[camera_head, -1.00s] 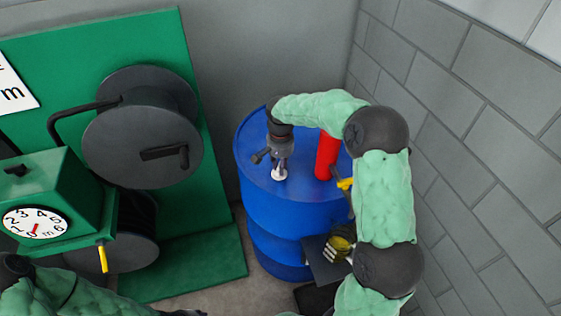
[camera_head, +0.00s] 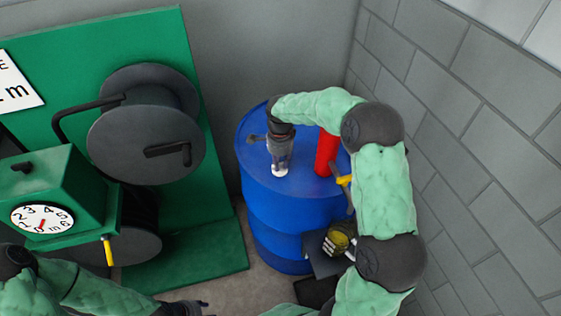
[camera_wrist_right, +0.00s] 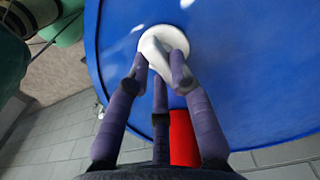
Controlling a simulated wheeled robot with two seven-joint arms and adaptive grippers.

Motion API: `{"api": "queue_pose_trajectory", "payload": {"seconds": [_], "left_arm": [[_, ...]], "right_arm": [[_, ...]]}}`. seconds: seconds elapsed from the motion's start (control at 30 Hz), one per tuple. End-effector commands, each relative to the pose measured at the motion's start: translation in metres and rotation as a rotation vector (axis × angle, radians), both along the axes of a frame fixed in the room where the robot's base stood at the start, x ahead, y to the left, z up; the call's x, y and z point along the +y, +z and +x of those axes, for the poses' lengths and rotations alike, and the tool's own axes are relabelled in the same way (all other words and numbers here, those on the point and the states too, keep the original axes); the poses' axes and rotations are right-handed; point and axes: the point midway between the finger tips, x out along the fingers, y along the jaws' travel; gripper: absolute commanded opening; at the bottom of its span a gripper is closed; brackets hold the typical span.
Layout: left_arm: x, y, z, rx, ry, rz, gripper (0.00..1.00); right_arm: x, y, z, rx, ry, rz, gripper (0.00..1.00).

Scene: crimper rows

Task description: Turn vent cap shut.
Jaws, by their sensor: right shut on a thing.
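The white vent cap (camera_head: 280,171) sits on the top of the blue drum (camera_head: 262,195). In the right wrist view it shows as a white disc with a raised grip (camera_wrist_right: 163,43) on the blue drum top. My right gripper (camera_head: 280,164) points down onto the cap from above. Its purple-grey fingers are shut on the cap's raised grip, as the right wrist view shows (camera_wrist_right: 160,66); they hide part of it. My left gripper (camera_head: 190,307) is at the bottom edge of the head view, away from the drum, partly cut off.
A red cylinder (camera_head: 326,152) stands on the drum top, close to my right arm. A green stand with a dark reel (camera_head: 110,145) and a dial box (camera_head: 60,195) is at left. Grey block walls (camera_head: 460,130) close off the right side.

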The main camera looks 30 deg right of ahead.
Motion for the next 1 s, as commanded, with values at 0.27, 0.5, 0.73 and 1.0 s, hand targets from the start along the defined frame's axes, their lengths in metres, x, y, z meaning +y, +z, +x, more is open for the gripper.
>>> {"api": "queue_pose_trajectory", "payload": {"seconds": [0.27, 0.5, 0.73, 1.0], "left_arm": [[0.0000, 0.0013, -0.0001, 0.000, 0.000, 0.000, 0.40], [0.0000, 0.0014, 0.0000, 0.000, 0.000, 0.000, 0.40], [0.0000, 0.0014, 0.0001, 0.000, 0.000, 0.000, 0.40], [0.0000, 0.0014, 0.0000, 0.000, 0.000, 0.000, 0.40]], "right_arm": [[0.0005, -0.0001, 0.0002, 0.000, -0.098, 0.000, 0.00], [0.0006, -0.0002, 0.0002, 0.000, -0.121, 0.000, 0.00], [0.0005, -0.0002, 0.0002, 0.000, -0.121, 0.000, 0.00], [0.0005, -0.0001, 0.0002, 0.000, -0.120, 0.000, 0.46]]}}
